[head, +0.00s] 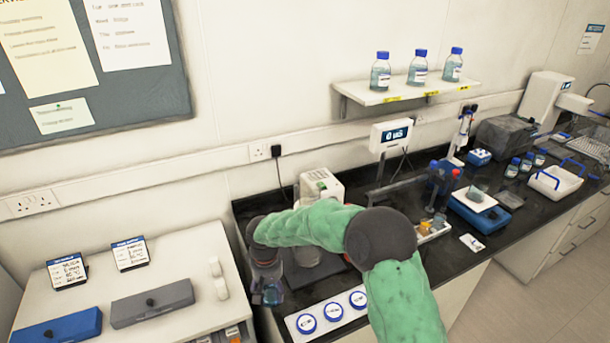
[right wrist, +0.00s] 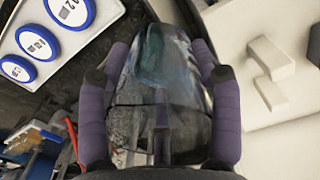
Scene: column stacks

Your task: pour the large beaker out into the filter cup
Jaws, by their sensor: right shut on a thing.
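My right gripper (head: 266,272) is at the left end of the black bench, at the end of my green-sleeved arm. It is shut on a clear glass vessel, the large beaker (head: 271,293), with a bluish tint at its lower part. In the right wrist view the beaker (right wrist: 153,75) fills the space between the purple finger pads of the gripper (right wrist: 158,100). I cannot tell its tilt or how much it holds. I cannot make out the filter cup; my arm covers part of the bench. My left gripper is not in view.
A white panel with blue round labels (head: 312,331) lies at the bench front. A white device (head: 320,186) stands behind my arm. A white cabinet (head: 165,270) with grey and blue boxes is at left. To the right are a balance (head: 490,217) and a white basket (head: 556,183).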

